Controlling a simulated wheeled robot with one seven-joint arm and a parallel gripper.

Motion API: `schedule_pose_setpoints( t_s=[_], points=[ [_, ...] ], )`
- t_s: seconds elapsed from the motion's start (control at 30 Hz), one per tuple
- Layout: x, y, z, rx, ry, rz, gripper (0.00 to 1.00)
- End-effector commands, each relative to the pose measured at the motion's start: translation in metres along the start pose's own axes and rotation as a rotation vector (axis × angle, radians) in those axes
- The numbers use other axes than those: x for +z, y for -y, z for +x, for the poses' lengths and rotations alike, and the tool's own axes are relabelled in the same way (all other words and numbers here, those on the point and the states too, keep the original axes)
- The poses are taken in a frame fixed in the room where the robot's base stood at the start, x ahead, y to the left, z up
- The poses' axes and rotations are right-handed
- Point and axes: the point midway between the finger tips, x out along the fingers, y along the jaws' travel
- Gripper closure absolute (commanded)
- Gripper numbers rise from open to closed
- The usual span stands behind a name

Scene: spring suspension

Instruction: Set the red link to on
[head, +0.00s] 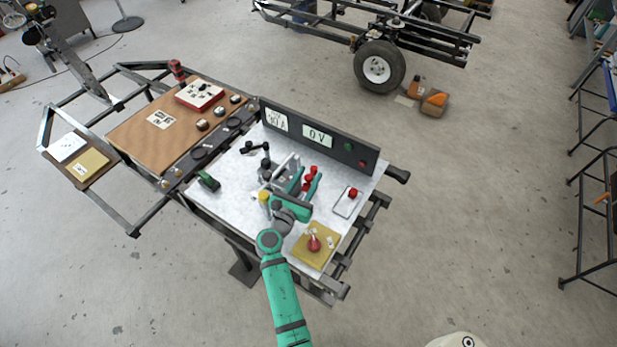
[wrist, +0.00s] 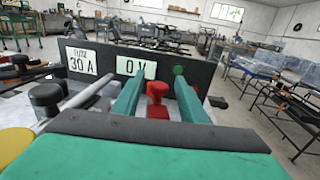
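The red link shows in the wrist view as a red knob on a red block (wrist: 157,92), ahead of my gripper. In the head view several small red parts (head: 312,170) show at my fingertips, and I cannot tell which belong to the link. My gripper (wrist: 156,84) has its two teal fingers apart, one on each side of the red knob in the picture, with gaps showing on both sides. In the head view my gripper (head: 303,181) is over the white bench top, and my arm hides part of the bench. Whether the link is on or off cannot be told.
Behind stands a dark panel (head: 350,150) with a "0 V" display (head: 317,136) and a "30 A" label. Black-knobbed parts (head: 265,163) stand left of my gripper. A red knob (head: 353,192) on a white plate and a red button (head: 314,243) on a yellow plate are right.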

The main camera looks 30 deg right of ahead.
Motion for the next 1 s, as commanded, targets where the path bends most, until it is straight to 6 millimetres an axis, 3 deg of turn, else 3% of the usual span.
schedule_pose_setpoints(
  t_s=[0.53,0.7,1.0],
  points=[
    [-0.001,0.0,-0.089,0.003,-0.002,-0.001,0.61],
    [-0.001,0.001,-0.102,0.0,-0.002,-0.001,0.61],
    [-0.001,0.001,-0.105,-0.001,-0.002,-0.001,0.61]
  ],
)
